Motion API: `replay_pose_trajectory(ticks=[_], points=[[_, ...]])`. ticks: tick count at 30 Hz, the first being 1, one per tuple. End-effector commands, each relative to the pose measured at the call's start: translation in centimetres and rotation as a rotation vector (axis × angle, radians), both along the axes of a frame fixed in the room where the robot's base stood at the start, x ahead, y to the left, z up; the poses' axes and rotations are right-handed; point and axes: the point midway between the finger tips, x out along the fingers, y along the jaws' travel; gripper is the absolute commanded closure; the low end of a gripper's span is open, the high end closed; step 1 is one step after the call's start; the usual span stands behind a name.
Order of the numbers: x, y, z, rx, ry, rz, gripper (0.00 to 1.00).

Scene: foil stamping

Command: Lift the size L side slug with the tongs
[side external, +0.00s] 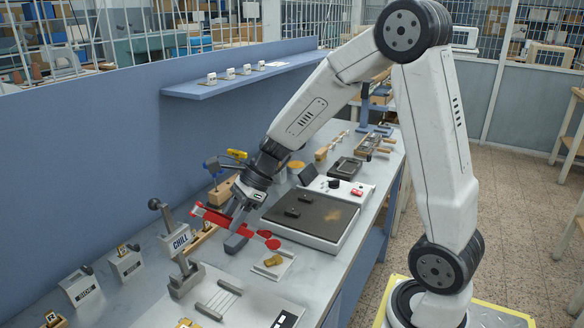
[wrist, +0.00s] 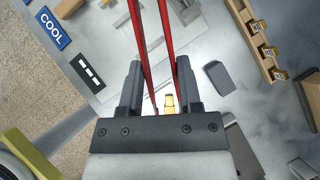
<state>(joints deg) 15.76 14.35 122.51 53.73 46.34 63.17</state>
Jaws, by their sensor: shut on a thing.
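My gripper (side external: 240,212) is shut on the red tongs (side external: 216,217), which slant across it above the bench. In the wrist view, the two red tong arms (wrist: 138,45) run between my gripper's fingers (wrist: 158,88). A small brass piece (wrist: 168,103) shows near the tongs, partly hidden by the gripper body. In the side view, a brass piece (side external: 272,261) lies on a small pale plate (side external: 283,272), below the tongs' rounded red ends. No size marks are readable, so I cannot tell which is the L side slug.
A hotplate (side external: 330,219) with dark blocks on it stands right of the gripper. A grey block (side external: 236,244) lies beneath it. A blue COOL sign (wrist: 48,28) shows in the wrist view.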

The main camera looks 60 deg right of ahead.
Motion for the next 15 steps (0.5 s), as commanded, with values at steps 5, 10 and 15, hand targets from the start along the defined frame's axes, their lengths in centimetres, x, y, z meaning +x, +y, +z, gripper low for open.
replay_pose_trajectory(ticks=[5,10,15], points=[[0.0,0.0,2.0,-0.001,-0.004,0.0,0.64],[0.1,0.0,3.8,0.0,-0.004,0.0,0.64],[0.1,0.0,5.6,0.0,-0.004,-0.001,0.64]])
